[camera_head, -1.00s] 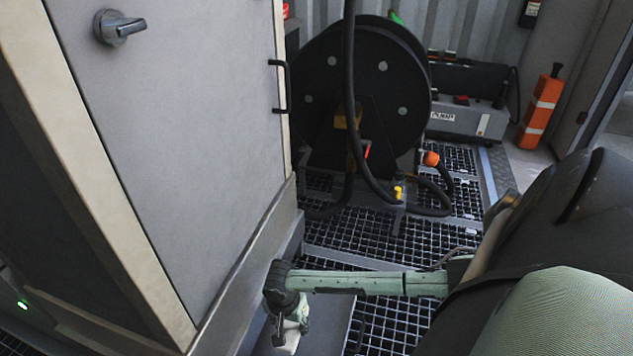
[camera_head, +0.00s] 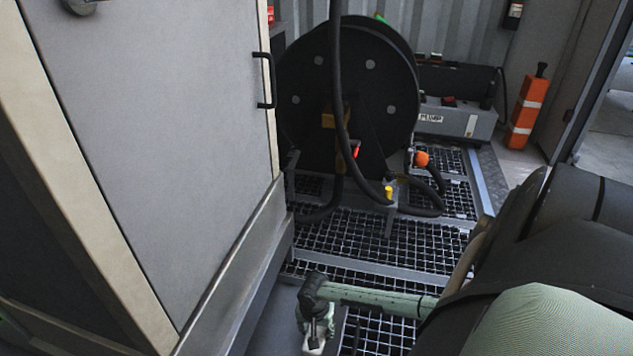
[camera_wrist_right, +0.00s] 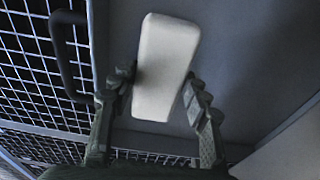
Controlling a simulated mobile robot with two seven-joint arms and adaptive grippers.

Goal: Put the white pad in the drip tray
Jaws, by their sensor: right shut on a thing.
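The white pad (camera_wrist_right: 165,68) is a pale rounded block between the two fingers of my right gripper (camera_wrist_right: 160,95) in the right wrist view. The right gripper is shut on it, with the pad reaching out beyond the fingertips. In the head view the right gripper (camera_head: 315,330) shows low in the picture, beside the base of the grey cabinet, with a small pale part of the pad (camera_head: 314,347) at its lower end. A plain dark grey surface (camera_wrist_right: 225,45) lies behind the pad; I cannot tell whether it is the drip tray. My left gripper is not in view.
A grey cabinet (camera_head: 165,130) with a black handle stands on the left. A black hose reel (camera_head: 385,95) with a hanging hose stands ahead on the grating floor (camera_head: 385,240). A grey pump unit (camera_head: 460,118) and an orange post (camera_head: 527,105) stand behind it.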

